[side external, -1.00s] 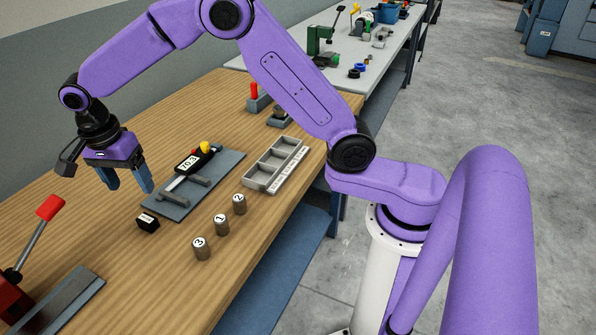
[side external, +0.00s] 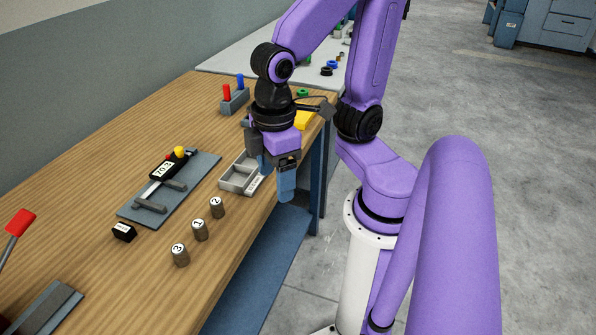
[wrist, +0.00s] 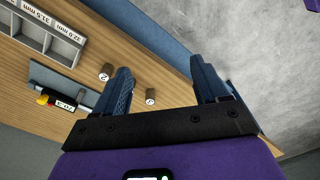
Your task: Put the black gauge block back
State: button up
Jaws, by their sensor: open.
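The black gauge block (side external: 124,232), with a white label on top, lies on the wooden bench near the front end of the caliper's plate. A grey tray (side external: 233,186) with several compartments stands near the bench's right edge, partly hidden by my gripper. In the wrist view the tray (wrist: 47,38) shows empty compartments and white millimetre labels. My gripper (side external: 275,193) is open and empty, in front of the tray by the bench edge and far from the block. In the wrist view its fingers (wrist: 163,72) are apart. The block is not visible there.
Cylinders marked 1 (side external: 200,229), 2 (side external: 217,208) and 3 (side external: 180,255) stand between block and bench edge. A digital caliper (side external: 163,170) reading 70.3 rests on a grey plate (side external: 195,170). A red-handled tool (side external: 20,222) is at front left. The bench's left middle is clear.

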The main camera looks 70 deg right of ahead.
jog(key=s+d+n, duration=0.2)
jog(key=s, duration=0.1)
jog(key=shift+s+d+f+n, duration=0.2)
jog(key=shift+d+f+n, duration=0.05)
jog(key=shift+f+n, duration=0.15)
dwell(1.0)
